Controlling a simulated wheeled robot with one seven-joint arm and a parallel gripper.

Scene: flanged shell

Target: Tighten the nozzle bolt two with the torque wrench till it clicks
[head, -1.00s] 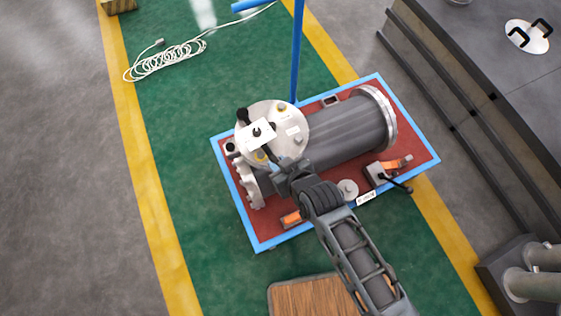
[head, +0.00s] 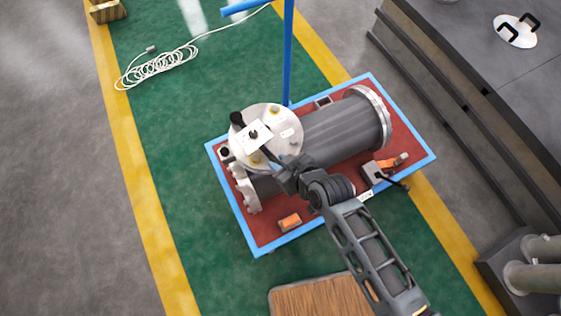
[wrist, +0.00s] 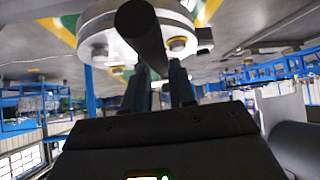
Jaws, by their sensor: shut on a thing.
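The grey cylindrical shell (head: 340,132) lies in a red tray with a blue rim. A pale round flange (head: 289,122) with yellowish bolts is at its left end. A white square plate (head: 251,138) with a dark centre lies over the flange's left side. My gripper (head: 272,160) is at the lower edge of the flange, shut on the black torque wrench. The wrench's bar (wrist: 143,32) rises between the fingers (wrist: 158,90) in the wrist view, in front of the flange (wrist: 95,35) and a bolt head (wrist: 178,44). Which bolt is number two, and whether the wrench's socket sits on a bolt, I cannot tell.
The tray rim (head: 245,222) surrounds the shell. An orange-topped block (head: 289,222) and a clamp-like part (head: 372,173) lie in the tray. A blue post (head: 288,55) stands behind it. A coiled white cable (head: 155,70) and a wooden board (head: 318,296) are on the floor.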

